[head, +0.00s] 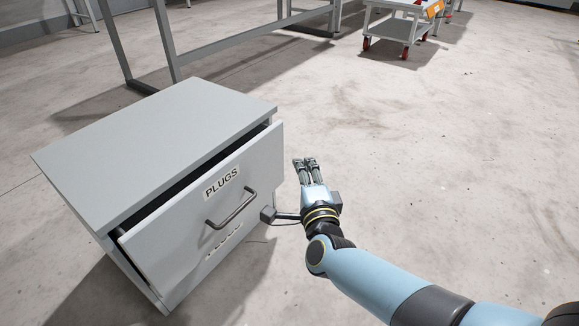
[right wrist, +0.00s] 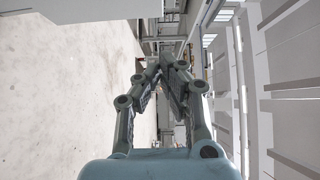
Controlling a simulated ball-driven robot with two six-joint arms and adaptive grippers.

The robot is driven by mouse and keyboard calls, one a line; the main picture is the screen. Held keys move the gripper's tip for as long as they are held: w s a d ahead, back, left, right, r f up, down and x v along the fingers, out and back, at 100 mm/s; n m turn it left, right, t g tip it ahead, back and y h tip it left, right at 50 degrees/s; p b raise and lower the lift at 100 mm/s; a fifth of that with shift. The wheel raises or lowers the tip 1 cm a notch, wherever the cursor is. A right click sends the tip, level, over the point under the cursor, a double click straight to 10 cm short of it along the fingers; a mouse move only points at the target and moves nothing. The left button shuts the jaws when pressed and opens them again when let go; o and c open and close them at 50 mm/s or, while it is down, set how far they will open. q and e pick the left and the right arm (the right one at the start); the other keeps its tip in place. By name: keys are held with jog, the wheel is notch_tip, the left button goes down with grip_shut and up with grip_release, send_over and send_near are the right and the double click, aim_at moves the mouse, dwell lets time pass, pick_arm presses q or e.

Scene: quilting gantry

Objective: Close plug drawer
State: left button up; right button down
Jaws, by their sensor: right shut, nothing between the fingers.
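The plug drawer (head: 204,216) is the upper drawer of a grey cabinet (head: 150,135), with a "PLUGS" label and a dark bar handle (head: 232,209). It stands partly open, with a dark gap between its front and the cabinet top. My right gripper (head: 306,162) is to the right of the drawer front, apart from the handle, with its fingers together and empty. The fingers also show in the right wrist view (right wrist: 166,62), tips close together with nothing between them. My left gripper is in neither view.
A white cart (head: 395,27) with red wheels stands at the back. Grey metal frame legs (head: 166,40) rise behind the cabinet. The concrete floor to the right of the cabinet is clear. A lower drawer front is partly visible under the plug drawer.

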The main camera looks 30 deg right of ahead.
jog(key=s+a+r+m+g+y+b, duration=0.2)
jog(key=a+m+y, duration=0.65)
jog(key=y, duration=0.25)
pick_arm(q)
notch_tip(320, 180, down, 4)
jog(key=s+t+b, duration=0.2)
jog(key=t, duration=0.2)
pick_arm(e)
jog(key=y, duration=0.2)
send_near(219, 178)
jog(key=shift+m+g, duration=0.25)
jog(key=shift+g, duration=0.15)
jog(key=b+x, duration=0.1)
jog(key=x, duration=0.5)
jog(key=shift+w+r, duration=0.15)
jog(key=shift+w, duration=0.05)
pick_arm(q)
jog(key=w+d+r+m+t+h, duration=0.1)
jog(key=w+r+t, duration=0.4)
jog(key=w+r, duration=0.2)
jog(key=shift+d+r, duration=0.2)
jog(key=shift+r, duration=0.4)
pick_arm(e)
jog(key=shift+w, duration=0.2)
